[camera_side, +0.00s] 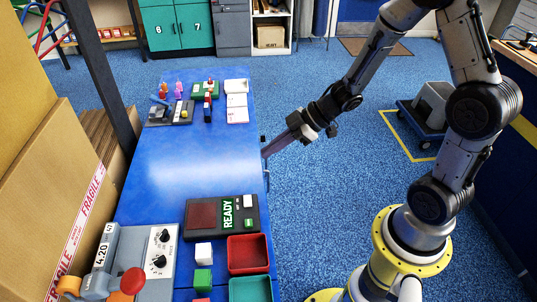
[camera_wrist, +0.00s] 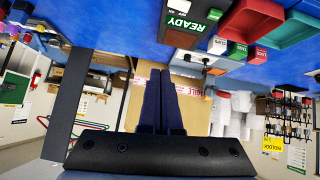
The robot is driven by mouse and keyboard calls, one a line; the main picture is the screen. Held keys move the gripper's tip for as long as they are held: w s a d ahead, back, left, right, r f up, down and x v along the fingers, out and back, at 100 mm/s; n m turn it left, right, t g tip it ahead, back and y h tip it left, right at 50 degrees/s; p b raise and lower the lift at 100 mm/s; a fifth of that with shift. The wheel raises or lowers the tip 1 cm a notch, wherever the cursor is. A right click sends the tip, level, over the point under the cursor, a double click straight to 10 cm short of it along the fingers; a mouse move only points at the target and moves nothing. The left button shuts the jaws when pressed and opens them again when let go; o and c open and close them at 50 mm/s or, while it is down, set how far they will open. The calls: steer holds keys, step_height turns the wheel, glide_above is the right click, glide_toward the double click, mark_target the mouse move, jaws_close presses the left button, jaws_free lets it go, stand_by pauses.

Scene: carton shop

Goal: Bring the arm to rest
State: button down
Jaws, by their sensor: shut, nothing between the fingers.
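My gripper (camera_side: 266,153) is at the right edge of the blue table (camera_side: 170,165), about halfway along its length. My arm reaches it from the right. In the wrist view my gripper (camera_wrist: 161,75) shows two dark fingers side by side, shut with nothing between them. Whether the fingertips touch the table edge I cannot tell.
A READY panel (camera_side: 198,217), red bin (camera_side: 248,254), green bin (camera_side: 250,290) and dial box (camera_side: 160,252) stand at the near end. Small items and a white sheet (camera_side: 237,108) lie at the far end. The table's middle is clear. Cartons (camera_side: 60,190) stand left.

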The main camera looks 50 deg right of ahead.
steer(key=s+d+r+m+t+h, duration=0.1)
steer(key=d+r+m+t+h, duration=0.15)
steer(key=r, duration=0.85)
steer(key=s+d+r+m+t+h, duration=0.1)
steer(key=d+r+m+t+h, duration=0.2)
steer(key=r, duration=0.8)
steer(key=s+a+f+m+g, duration=0.1)
steer(key=s+f+m+g, duration=0.1)
steer(key=s, duration=0.7)
steer(key=s+a+f+m+g, duration=0.2)
steer(key=s+f+g, duration=0.2)
steer(key=s, duration=0.6)
steer(key=shift+a+f+g+h, duration=0.15)
steer(key=shift+f+g+h, duration=0.1)
steer(key=shift+g+h, duration=0.25)
steer(key=shift+m, duration=0.25)
